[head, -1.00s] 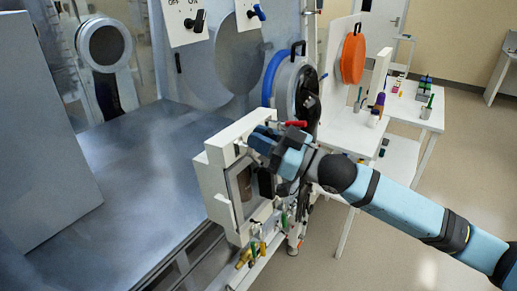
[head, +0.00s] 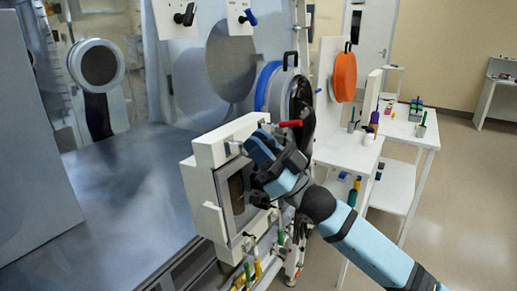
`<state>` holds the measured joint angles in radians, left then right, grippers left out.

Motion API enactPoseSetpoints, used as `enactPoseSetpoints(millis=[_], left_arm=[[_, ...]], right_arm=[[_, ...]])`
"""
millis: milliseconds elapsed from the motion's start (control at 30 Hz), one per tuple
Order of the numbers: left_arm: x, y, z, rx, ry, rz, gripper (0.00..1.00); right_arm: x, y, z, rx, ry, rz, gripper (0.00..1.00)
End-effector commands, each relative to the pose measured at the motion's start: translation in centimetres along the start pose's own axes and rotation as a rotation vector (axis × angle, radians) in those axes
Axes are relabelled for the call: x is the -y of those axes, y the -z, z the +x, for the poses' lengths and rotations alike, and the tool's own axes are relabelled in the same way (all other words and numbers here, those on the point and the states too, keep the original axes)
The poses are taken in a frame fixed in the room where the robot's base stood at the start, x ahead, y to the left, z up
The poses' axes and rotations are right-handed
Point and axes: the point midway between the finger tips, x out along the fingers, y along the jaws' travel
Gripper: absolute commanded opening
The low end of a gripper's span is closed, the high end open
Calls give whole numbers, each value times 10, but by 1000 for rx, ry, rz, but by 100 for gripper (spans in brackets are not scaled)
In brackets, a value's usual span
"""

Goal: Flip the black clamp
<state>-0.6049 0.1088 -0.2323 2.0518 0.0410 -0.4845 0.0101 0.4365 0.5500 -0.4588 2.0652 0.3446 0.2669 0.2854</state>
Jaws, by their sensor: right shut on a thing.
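The black clamp (head: 259,199) is a small dark piece at the right edge of the square window in a white box-like frame (head: 206,207). My right gripper (head: 262,178), light blue and dark, reaches in from the lower right in the head view. It is shut at the clamp, in front of the window's right side. Its fingertips and part of the clamp are hard to make out against the dark gripper parts. My left gripper is not in view.
A red handle (head: 288,123) sits just above my right gripper. A blue-ringed round port (head: 268,86) and an orange disc (head: 345,77) stand behind. White tables (head: 405,130) with small items are at the right. Coloured tools hang below the frame.

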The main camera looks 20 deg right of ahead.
Motion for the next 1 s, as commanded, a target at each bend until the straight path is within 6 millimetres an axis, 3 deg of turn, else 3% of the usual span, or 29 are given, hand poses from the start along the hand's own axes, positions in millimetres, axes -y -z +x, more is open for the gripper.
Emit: enactPoseSetpoints(millis=[333, 367, 433, 467, 767, 867, 1000], left_arm=[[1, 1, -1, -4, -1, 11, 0], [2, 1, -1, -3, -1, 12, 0], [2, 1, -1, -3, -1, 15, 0], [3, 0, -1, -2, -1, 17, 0], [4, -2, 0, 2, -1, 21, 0], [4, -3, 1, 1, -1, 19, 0], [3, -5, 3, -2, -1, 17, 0]], right_arm=[[0, -1, 0, -1, 0, -2, 0], [0, -1, 0, -1, 0, -2, 22], [0, -1, -1, -1, 0, -2, 39], [0, -1, -1, -1, 0, -2, 41], [0, -1, -2, 0, 0, -1, 41], [0, -2, -11, 3, -1, -2, 41], [1, -3, -38, 5, -1, -1, 41]])
